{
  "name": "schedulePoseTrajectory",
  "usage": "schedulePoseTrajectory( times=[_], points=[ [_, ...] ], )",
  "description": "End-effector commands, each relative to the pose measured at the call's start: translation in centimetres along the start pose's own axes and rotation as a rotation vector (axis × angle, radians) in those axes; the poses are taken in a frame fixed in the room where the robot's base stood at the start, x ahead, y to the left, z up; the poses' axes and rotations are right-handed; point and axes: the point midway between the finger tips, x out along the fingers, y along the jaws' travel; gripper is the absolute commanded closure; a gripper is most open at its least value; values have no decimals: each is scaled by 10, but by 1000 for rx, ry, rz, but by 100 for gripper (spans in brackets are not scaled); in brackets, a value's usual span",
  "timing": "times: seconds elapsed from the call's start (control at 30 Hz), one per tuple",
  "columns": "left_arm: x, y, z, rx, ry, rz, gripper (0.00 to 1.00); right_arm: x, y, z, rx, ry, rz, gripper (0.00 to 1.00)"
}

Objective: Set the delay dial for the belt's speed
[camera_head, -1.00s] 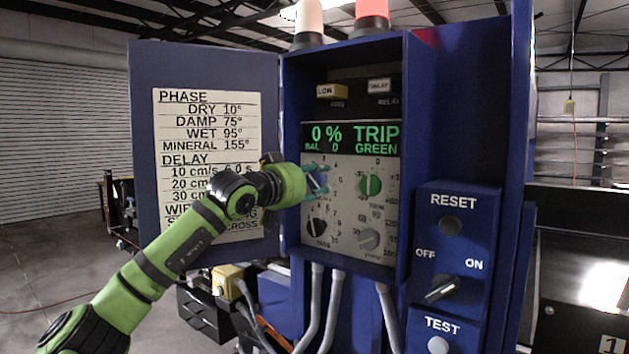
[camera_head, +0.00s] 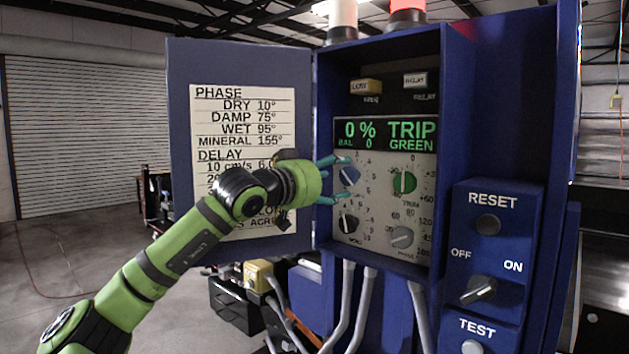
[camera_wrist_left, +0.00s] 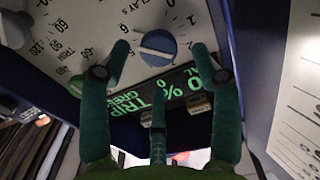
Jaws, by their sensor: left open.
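The blue delay dial (camera_head: 348,176) is on the panel inside the open cabinet, with a pale pointer line. It also shows in the left wrist view (camera_wrist_left: 157,47), beside a partly visible label ending in "ELAY S". My left gripper (camera_head: 328,180) is open in front of the dial. Its fingers spread to either side of the dial in the wrist view, apparently clear of it. The chart (camera_head: 240,105) on the cabinet door lists delay against belt speed. The first row begins "10 cm/s 6.0"; my arm hides the rows below. My right gripper is out of view.
A green dial (camera_head: 404,182), a black dial (camera_head: 347,222) and a grey dial (camera_head: 400,237) sit close to the blue one. The display (camera_head: 386,135) reads 0% TRIP GREEN. The cabinet's right wall and the switch box (camera_head: 487,250) bound the right side.

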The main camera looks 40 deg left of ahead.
Motion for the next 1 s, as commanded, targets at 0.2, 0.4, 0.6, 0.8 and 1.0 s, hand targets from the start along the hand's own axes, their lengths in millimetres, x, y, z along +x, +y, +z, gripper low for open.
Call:
schedulePoseTrajectory(
  times=[0.2, 0.4, 0.6, 0.8, 1.0],
  points=[
    [-46, -1, 0, 3, 1, -3, 37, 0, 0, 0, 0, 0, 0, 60],
    [-66, 0, -1, 0, 2, 0, 37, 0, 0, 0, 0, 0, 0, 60],
    [-69, 0, -1, -1, 2, 0, 37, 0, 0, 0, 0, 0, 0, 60],
    [-69, 0, -1, -1, 2, 0, 37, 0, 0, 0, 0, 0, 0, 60],
    [-69, 0, -1, -1, 2, 0, 37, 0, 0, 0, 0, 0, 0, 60]
  ],
)
